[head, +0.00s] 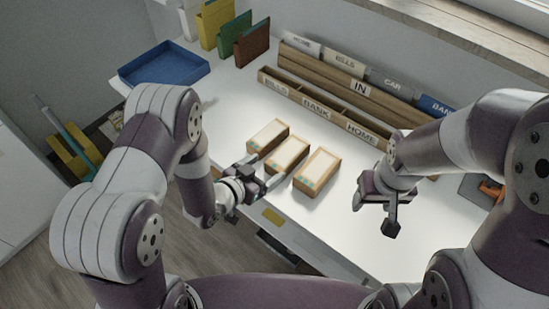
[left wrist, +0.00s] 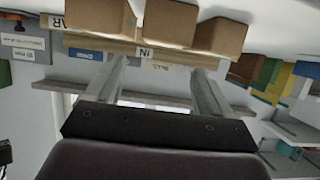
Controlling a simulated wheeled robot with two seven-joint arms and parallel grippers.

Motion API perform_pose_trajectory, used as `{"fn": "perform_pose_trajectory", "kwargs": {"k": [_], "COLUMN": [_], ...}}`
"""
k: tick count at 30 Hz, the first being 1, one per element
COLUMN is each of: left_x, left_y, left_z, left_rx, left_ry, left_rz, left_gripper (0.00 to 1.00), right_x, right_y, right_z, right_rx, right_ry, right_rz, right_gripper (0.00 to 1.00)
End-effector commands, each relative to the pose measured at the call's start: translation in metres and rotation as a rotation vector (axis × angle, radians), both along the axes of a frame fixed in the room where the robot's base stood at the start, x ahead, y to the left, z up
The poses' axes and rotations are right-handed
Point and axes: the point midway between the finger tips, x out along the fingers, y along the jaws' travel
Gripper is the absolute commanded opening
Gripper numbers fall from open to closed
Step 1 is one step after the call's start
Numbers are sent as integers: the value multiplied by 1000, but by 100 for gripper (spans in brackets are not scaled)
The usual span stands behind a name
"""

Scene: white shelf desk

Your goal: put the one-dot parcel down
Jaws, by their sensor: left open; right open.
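Three brown box parcels with pale tops stand in a row on the white desk: a left parcel (head: 268,136), a middle parcel (head: 287,154) and a right parcel (head: 318,168). Small green marks show on their near edges, but I cannot count dots. My left gripper (head: 268,170) is open at the near end of the middle parcel. In the left wrist view, which looks upside down, its two fingers (left wrist: 157,68) are apart with nothing held between them, and the middle parcel (left wrist: 170,22) is ahead between their lines. My right gripper (head: 376,195) is open and empty, right of the parcels.
A wooden sorter (head: 330,108) labelled BILLS, BANK and HOME stands behind the parcels, with an IN sign and file cards. A blue tray (head: 163,66) and coloured folders (head: 215,25) are at the back left. A yellow label (head: 272,216) marks the front edge.

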Motion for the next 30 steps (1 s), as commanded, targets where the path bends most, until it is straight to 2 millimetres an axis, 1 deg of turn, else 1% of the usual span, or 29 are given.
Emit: {"fn": "perform_pose_trajectory", "kwargs": {"k": [1,3,10,15,18,24,25,26,27,28,29,30], "left_x": [9,20,45,70,78,78,78,78,78,78,78,79], "left_y": [-7,-16,-31,-46,-51,-52,-52,-52,-52,-52,-52,-52], "left_z": [-5,-11,-21,-33,-37,-37,-37,-37,-37,-37,-37,-37], "left_rx": [1,1,1,1,2,2,2,2,2,2,2,2], "left_ry": [0,1,1,0,1,3,3,2,2,2,2,0], "left_rz": [-4,-2,1,2,2,2,2,3,3,3,3,3], "left_gripper": [82,82,82,82,82,82,75,66,53,43,35,29], "right_x": [0,0,0,0,0,0,0,0,0,0,0,0], "right_y": [0,0,0,0,0,0,0,0,0,0,0,0], "right_z": [0,0,3,5,6,5,5,5,5,5,5,5], "right_rx": [0,0,0,0,0,0,0,0,0,0,0,0], "right_ry": [0,0,0,0,0,0,0,0,0,0,0,0], "right_rz": [0,0,0,0,0,0,0,0,0,0,0,0], "right_gripper": [59,59,59,59,59,59,59,59,59,59,59,59]}}
